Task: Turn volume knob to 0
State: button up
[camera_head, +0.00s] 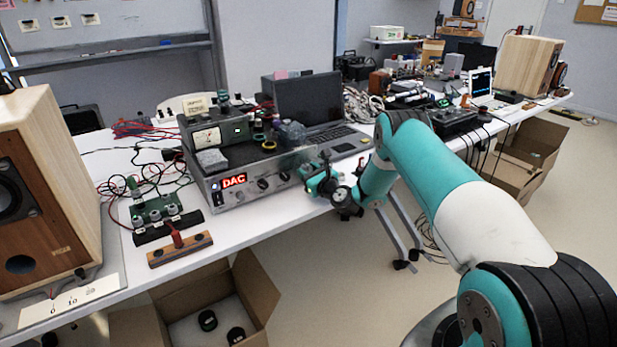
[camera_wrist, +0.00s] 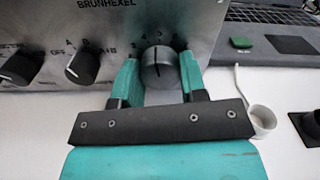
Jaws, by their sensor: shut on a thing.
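The amplifier (camera_head: 240,181) is a silver box with a red "DAC" display, standing on the white table. Its front panel (camera_wrist: 205,22) fills the top of the wrist view. A round grey knob (camera_wrist: 160,68) with a dark pointer line sits between the two teal fingers of my gripper (camera_wrist: 160,78). The fingers are shut on the knob's left and right sides. The pointer looks close to vertical, and some scale marks around the knob are partly hidden. In the head view my gripper (camera_head: 318,180) is at the right end of the panel, and the knob there is hidden.
Two black knobs (camera_wrist: 82,66) (camera_wrist: 20,66) are left of the held knob. A laptop (camera_head: 312,105) is behind the amplifier, and a white cup (camera_wrist: 262,119) is at the right. A wooden block (camera_head: 180,249) and a speaker (camera_head: 60,190) are at the left.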

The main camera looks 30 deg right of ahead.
jog(key=n+b, duration=0.4)
jog(key=n, duration=0.3)
jog(key=shift+f, duration=0.2)
jog(key=n+b, duration=0.3)
jog(key=n, duration=0.1)
jog(key=n+b, duration=0.3)
jog(key=shift+n, duration=0.3)
jog(key=n+b, duration=0.4)
jog(key=shift+f+n+b, duration=0.1)
jog(key=shift+n+b, duration=0.2)
jog(key=n+b, duration=0.4)
jog(key=shift+r, duration=0.2)
jog(key=o, duration=0.9)
jog(key=shift+r, duration=0.1)
